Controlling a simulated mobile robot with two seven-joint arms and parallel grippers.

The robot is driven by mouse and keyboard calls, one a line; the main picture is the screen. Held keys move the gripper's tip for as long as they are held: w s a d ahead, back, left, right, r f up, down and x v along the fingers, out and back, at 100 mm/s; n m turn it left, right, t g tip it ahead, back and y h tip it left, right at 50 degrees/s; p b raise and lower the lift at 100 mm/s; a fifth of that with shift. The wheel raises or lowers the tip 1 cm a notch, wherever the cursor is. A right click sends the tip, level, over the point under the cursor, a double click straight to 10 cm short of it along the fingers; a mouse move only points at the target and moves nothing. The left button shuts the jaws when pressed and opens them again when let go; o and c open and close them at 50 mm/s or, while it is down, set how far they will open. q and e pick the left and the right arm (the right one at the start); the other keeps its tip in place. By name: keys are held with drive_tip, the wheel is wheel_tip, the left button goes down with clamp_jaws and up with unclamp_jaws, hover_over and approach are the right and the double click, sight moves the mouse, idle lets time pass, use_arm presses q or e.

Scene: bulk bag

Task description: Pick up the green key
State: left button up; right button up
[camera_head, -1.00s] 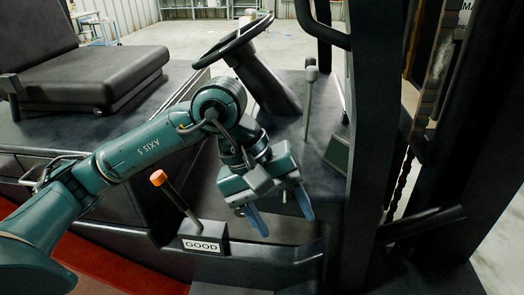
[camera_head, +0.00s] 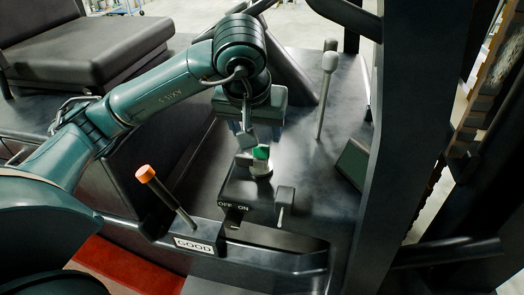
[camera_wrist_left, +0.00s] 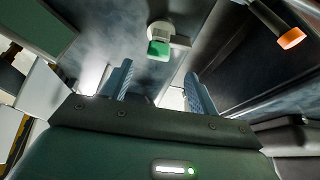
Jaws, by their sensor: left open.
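The green key (camera_head: 261,152) sits in a round silver switch (camera_head: 262,168) on a dark panel box with an OFF/ON label (camera_head: 234,205). My left gripper (camera_head: 259,136) is just above and behind the key in the head view, fingers pointing down, open and empty. In the left wrist view the green key (camera_wrist_left: 159,48) lies ahead of the two open fingers (camera_wrist_left: 158,69), roughly centred between them and apart from both. My right gripper is in neither view.
An orange-topped lever (camera_head: 146,174) rises from a block marked GOOD (camera_head: 193,245), left of the panel. A small grey lever (camera_head: 284,200) stands right of it, and a tall round-knobbed lever (camera_head: 329,62) behind. A thick black post (camera_head: 400,120) bounds the right side.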

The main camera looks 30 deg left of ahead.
sight(261, 145)
use_arm(q)
drive_tip(key=p+x, duration=0.1)
drive_tip(key=x, duration=0.7)
drive_tip(key=shift+w+r, duration=0.1)
drive_tip(key=shift+w, duration=0.1)
drive_tip(key=c, duration=1.1)
